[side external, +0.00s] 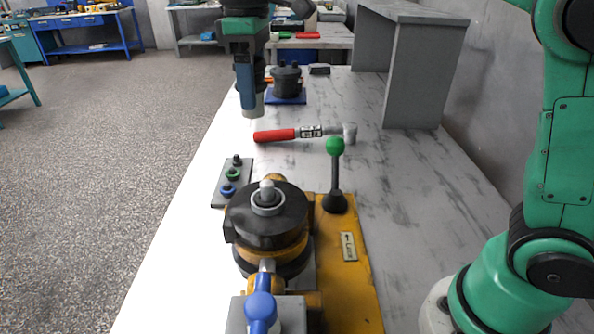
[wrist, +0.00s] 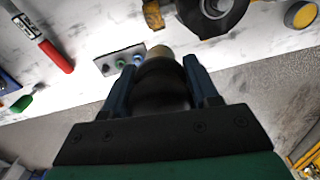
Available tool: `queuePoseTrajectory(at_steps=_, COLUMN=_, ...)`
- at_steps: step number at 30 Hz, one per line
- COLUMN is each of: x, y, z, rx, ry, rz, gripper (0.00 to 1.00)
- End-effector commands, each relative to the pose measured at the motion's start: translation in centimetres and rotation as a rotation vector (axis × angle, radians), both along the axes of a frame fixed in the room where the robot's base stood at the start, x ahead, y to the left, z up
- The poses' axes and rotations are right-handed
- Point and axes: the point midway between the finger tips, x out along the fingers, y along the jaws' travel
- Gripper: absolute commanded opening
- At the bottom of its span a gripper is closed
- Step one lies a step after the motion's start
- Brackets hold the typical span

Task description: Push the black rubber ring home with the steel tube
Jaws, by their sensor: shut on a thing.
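My gripper (side external: 248,88) is shut on the steel tube, whose pale lower end (side external: 252,106) shows below the fingers, in the air above the bench. In the wrist view the tube's pale end (wrist: 158,50) shows beyond a dark round body between the blue fingers (wrist: 160,85). The motor (side external: 268,225) stands nearer the side camera, black on top with an upright steel shaft (side external: 267,188). A grey collar and a dark band surround the shaft; I cannot tell for sure which is the black rubber ring. The tube is apart from the motor.
A small plate (side external: 232,183) with black, green and blue pieces lies left of the motor. A green-knobbed lever (side external: 335,147) rises beside it. A red-handled tool (side external: 290,134) lies behind. A dark pot-like part (side external: 287,80) stands on a blue base farther back.

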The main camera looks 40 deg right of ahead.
Motion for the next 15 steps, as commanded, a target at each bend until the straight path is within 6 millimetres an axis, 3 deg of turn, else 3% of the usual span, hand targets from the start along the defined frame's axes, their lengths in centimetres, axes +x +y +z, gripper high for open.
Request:
queuePoseTrajectory(at_steps=1, x=-1.6, y=1.3, z=0.2, rx=0.000, ry=0.000, rz=0.046, gripper=0.00)
queuePoseTrajectory(at_steps=6, x=-5.6, y=3.7, z=0.2, rx=0.000, ry=0.000, rz=0.149, gripper=0.00)
queuePoseTrajectory(at_steps=10, x=-7.2, y=4.4, z=0.0, rx=0.000, ry=0.000, rz=0.189, gripper=0.00)
queuePoseTrajectory(at_steps=15, x=-7.7, y=4.6, z=-0.6, rx=0.000, ry=0.000, rz=0.202, gripper=0.00)
